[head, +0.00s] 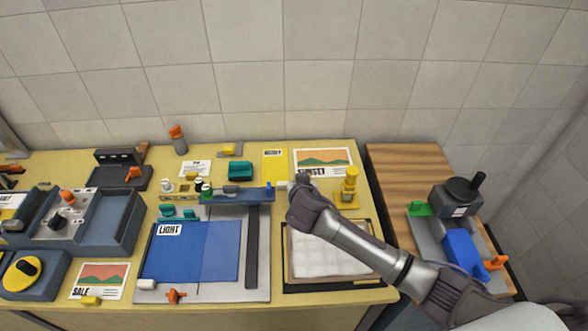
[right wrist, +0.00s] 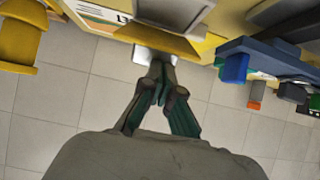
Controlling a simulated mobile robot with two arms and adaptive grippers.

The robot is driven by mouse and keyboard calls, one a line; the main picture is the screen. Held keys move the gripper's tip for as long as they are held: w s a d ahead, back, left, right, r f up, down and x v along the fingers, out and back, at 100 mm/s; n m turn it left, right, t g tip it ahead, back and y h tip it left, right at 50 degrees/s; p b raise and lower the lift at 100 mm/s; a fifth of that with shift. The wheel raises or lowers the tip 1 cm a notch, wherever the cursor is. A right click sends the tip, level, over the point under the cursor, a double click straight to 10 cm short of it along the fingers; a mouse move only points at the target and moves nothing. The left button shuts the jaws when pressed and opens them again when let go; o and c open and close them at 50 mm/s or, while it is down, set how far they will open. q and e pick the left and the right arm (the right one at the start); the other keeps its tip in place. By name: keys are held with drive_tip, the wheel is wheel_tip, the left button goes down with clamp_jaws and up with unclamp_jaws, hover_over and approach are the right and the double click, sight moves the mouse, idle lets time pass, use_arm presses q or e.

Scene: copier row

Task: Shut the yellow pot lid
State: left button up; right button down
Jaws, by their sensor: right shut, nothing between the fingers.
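A yellow part with a curved edge and a grey rounded middle (right wrist: 165,15) shows at the top of the right wrist view; I cannot tell for sure that it is the pot lid. My right gripper (right wrist: 158,78) is shut and empty, with its fingertips close to a small pale piece (right wrist: 145,56) by that yellow edge. I cannot tell whether they touch. In the head view the right gripper (head: 297,184) reaches in from the right and hides what is behind it. A stacked yellow object (head: 348,188) stands just right of it. My left gripper is not in view.
A blue rail (head: 240,194) lies left of the gripper. A white padded tray (head: 310,268) lies under my forearm. A blue-sheeted board (head: 190,250) and a grey bin (head: 120,225) are further left. The tiled wall (head: 300,70) rises behind; a wooden side table (head: 400,165) is at right.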

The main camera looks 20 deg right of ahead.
drive_tip(key=b, duration=0.1)
drive_tip(key=s+f+t+b, duration=0.1)
drive_tip(key=f+t+b, duration=0.1)
drive_tip(key=shift+s+d+f+h, duration=0.2)
drive_tip(key=shift+s+d+h, duration=0.05)
drive_tip(key=shift+h, duration=0.05)
drive_tip(key=shift+b, duration=0.4)
drive_tip(key=shift+s, duration=0.15)
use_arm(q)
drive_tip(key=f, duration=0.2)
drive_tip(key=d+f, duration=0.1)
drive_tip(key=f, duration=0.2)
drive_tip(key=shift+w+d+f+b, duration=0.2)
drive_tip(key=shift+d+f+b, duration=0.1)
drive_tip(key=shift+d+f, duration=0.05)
use_arm(e)
drive_tip(key=shift+a, duration=0.1)
